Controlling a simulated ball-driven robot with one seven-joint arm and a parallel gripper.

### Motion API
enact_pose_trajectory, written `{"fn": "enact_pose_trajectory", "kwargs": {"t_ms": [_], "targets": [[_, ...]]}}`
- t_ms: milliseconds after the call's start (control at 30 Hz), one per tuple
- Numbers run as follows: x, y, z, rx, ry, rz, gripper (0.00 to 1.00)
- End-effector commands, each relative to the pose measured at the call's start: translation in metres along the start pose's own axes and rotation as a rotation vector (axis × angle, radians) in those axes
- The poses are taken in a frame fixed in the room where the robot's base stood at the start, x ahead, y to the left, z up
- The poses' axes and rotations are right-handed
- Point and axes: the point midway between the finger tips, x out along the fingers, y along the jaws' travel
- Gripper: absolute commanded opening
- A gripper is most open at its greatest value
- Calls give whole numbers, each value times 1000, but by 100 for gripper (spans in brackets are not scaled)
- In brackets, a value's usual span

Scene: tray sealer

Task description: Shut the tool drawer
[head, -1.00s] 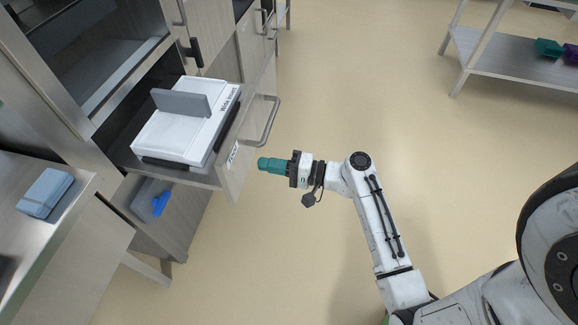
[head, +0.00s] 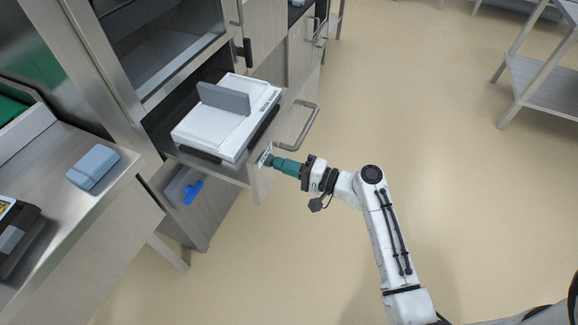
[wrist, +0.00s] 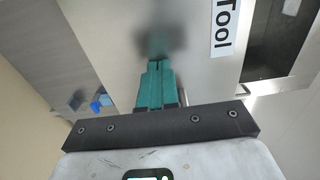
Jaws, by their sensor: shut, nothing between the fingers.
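The tool drawer (head: 262,178) stands pulled out of the cabinet, with a grey bar handle (head: 303,128) on its front. A white box-like item (head: 215,132) with a grey upright plate lies in it. In the wrist view the drawer front (wrist: 115,40) fills much of the picture and bears a "Tool" label (wrist: 226,28). My gripper (head: 268,161) has teal fingers, shut and empty. The fingertips are at the drawer front, beside the label and left of the handle; they look to be touching it or very close. In the wrist view the fingers (wrist: 157,68) point straight at the front.
Below is another open compartment with a blue clip-like item (head: 193,192). A steel counter (head: 100,215) with a blue-grey box (head: 93,167) stands at the left. A shelf rack (head: 545,90) stands at the far right. The floor to the right is clear.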

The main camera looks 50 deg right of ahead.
Motion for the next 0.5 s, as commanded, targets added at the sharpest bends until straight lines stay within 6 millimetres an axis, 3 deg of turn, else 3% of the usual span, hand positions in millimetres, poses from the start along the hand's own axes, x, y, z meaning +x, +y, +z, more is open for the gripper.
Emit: {"fn": "enact_pose_trajectory", "kwargs": {"t_ms": [267,500], "targets": [[61,1,1,-4,-7,-3,0],[129,2,2,-3,-7,-4,0]]}}
